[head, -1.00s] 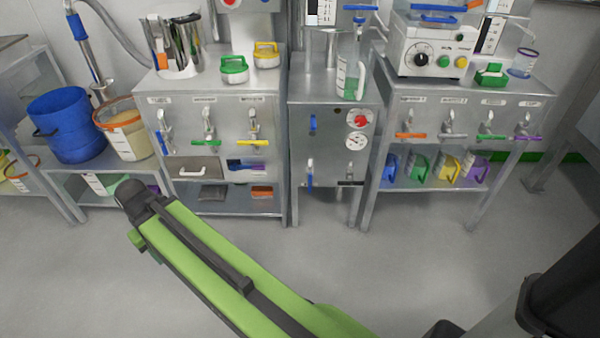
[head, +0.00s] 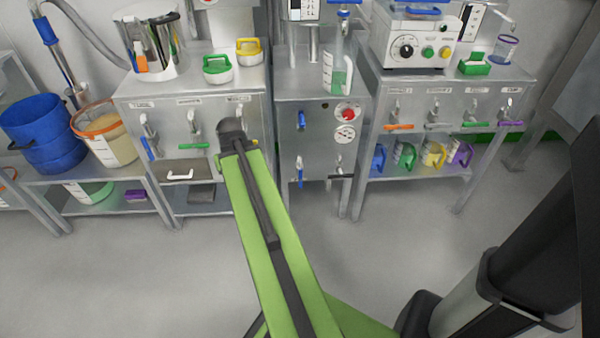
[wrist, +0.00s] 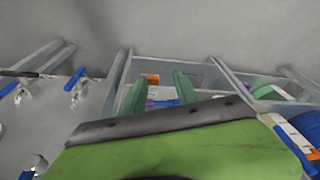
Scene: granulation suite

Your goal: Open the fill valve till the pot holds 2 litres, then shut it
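A clear jug with a white scale and green lower part (head: 338,72) stands upright on the middle steel bench in the head view. A blue-handled valve (head: 344,3) is above it at the top edge. I cannot tell whether this jug is the pot, or read its level. Another blue lever (head: 301,119) is on the bench front, with a blue-handled tap (head: 299,172) below. In the wrist view, my gripper (wrist: 160,78) shows two green fingers apart with nothing between them. In the head view, my gripper is hidden behind the arm's end, before the left bench.
A steel pot (head: 148,48) and two lidded tubs stand on the left bench (head: 165,88). Blue buckets (head: 44,133) and an orange-rimmed bucket (head: 104,134) are further left. The right bench (head: 455,85) holds a control box (head: 418,45). The floor in front is clear.

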